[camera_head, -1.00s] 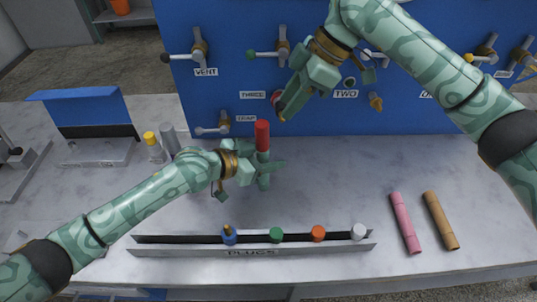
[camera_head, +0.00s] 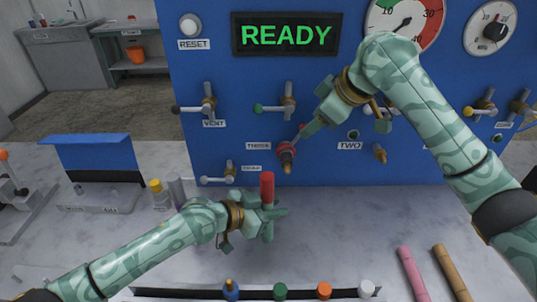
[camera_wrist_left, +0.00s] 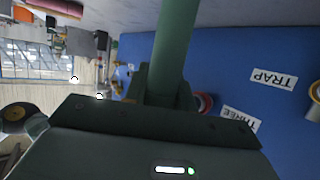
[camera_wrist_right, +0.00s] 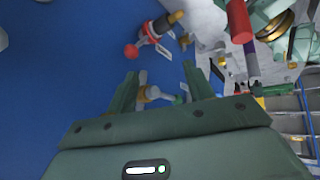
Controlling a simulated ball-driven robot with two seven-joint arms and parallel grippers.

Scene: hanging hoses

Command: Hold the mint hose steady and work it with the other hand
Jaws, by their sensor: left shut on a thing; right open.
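My left gripper (camera_head: 262,217) is shut on an upright tube above the table, in front of the blue panel. A red cylinder (camera_head: 267,187) sticks up from the grip. In the left wrist view a green tube (camera_wrist_left: 176,45) runs out between the fingers; I take it as the mint hose, with the red piece at its upper end. The red piece also shows in the right wrist view (camera_wrist_right: 238,20). My right gripper (camera_head: 308,132) is open and empty, close to the red-ringed fitting (camera_head: 287,155) by the label THREE. Contact there cannot be told.
The panel carries a green-tipped valve (camera_head: 288,102), a VENT valve (camera_head: 208,105) and a READY display (camera_head: 288,35). A plug rack (camera_head: 190,292) lies along the table front. Pink (camera_head: 412,272) and tan (camera_head: 453,272) tubes lie at right. Table between rack and panel is mostly clear.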

